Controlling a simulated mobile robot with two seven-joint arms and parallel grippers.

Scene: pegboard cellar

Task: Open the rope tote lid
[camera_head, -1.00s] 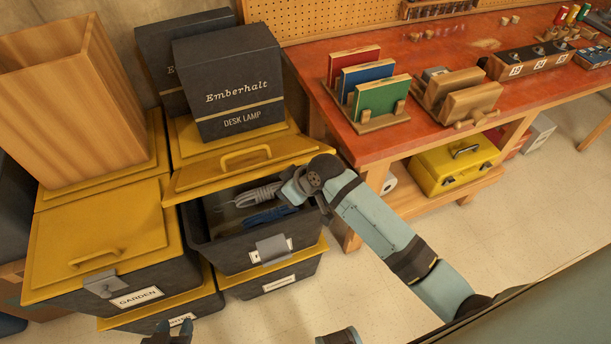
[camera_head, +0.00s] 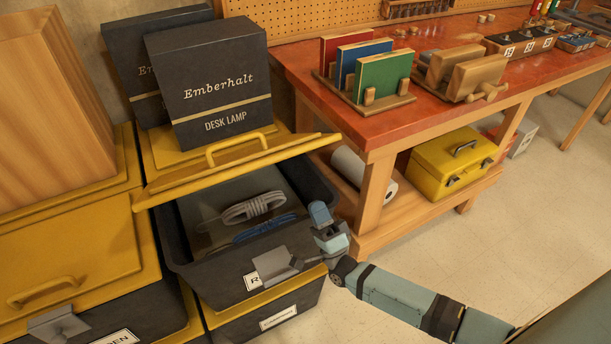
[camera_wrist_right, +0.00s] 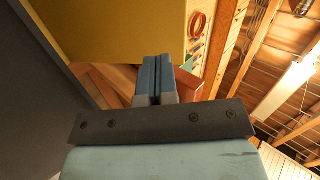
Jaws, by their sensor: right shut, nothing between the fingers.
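The rope tote (camera_head: 178,232) is a dark bin in the middle of the head view. Its yellow lid (camera_head: 290,150) is raised at the front and tilted, with its handle (camera_head: 236,147) on top. A gap shows a grey rope coil (camera_head: 250,208) and a blue rope coil (camera_head: 265,229) inside. A grey latch (camera_head: 270,265) hangs on the front. My right gripper (camera_head: 320,212) is shut and empty, pointing up at the tote's right front corner, below the lid. The right wrist view shows its closed fingers (camera_wrist_right: 157,80) with the yellow lid (camera_wrist_right: 120,30) above. My left gripper is out of view.
A yellow-lidded garden tote (camera_head: 70,245) is at left, and another tote (camera_head: 285,312) is underneath. The red workbench (camera_head: 400,115) is at right, with a yellow toolbox (camera_head: 445,165) on its shelf. Floor at right is clear.

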